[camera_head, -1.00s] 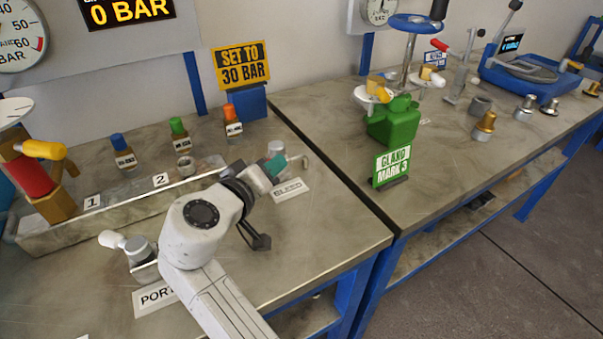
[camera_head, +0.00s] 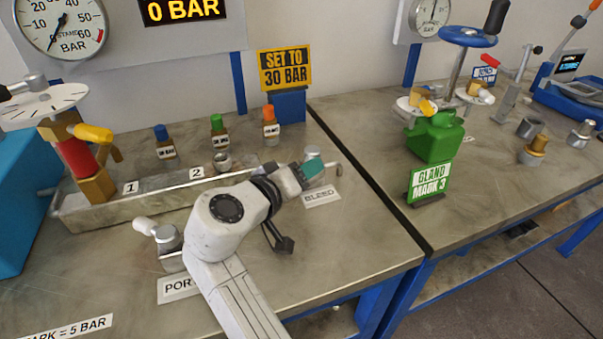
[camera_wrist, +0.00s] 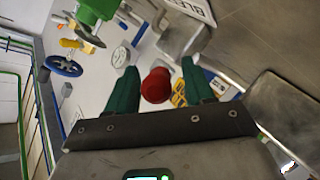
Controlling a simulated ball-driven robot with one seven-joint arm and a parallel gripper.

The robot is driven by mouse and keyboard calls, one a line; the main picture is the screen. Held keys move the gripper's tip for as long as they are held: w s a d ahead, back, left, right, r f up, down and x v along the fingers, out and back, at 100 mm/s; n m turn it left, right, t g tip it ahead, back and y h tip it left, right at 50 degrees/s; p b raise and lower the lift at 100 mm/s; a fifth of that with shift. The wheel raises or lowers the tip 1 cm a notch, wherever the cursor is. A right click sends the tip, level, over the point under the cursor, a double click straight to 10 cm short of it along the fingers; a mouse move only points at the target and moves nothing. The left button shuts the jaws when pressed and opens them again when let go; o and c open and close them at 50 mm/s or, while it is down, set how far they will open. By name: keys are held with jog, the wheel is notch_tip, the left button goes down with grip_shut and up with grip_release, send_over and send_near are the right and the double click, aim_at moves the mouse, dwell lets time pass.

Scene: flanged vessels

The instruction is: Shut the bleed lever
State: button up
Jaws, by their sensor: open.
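The bleed valve (camera_head: 313,154) has a grey round cap and stands behind the BLEED label (camera_head: 321,197) near the right end of the left bench. My gripper (camera_head: 312,172) has green fingers and is at the valve, covering part of it. In the wrist view my gripper (camera_wrist: 160,82) is open, with one finger on each side of a red ball knob (camera_wrist: 156,85). The knob seems to belong to the bleed lever; the lever's arm is mostly hidden. I cannot tell whether a finger touches the knob. The BLEED label also shows in the wrist view (camera_wrist: 196,8).
The port valve (camera_head: 168,240) stands at the tray's front. A long metal tray (camera_head: 150,205) lies left, with small bottles behind it. A green vessel (camera_head: 434,138) stands on the right bench across a gap. The display (camera_head: 183,10) reads 0 BAR.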

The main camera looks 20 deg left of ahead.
jog(key=v, duration=1)
jog(key=shift+s, duration=0.4)
jog(key=shift+a, duration=0.15)
jog(key=shift+c, duration=0.2)
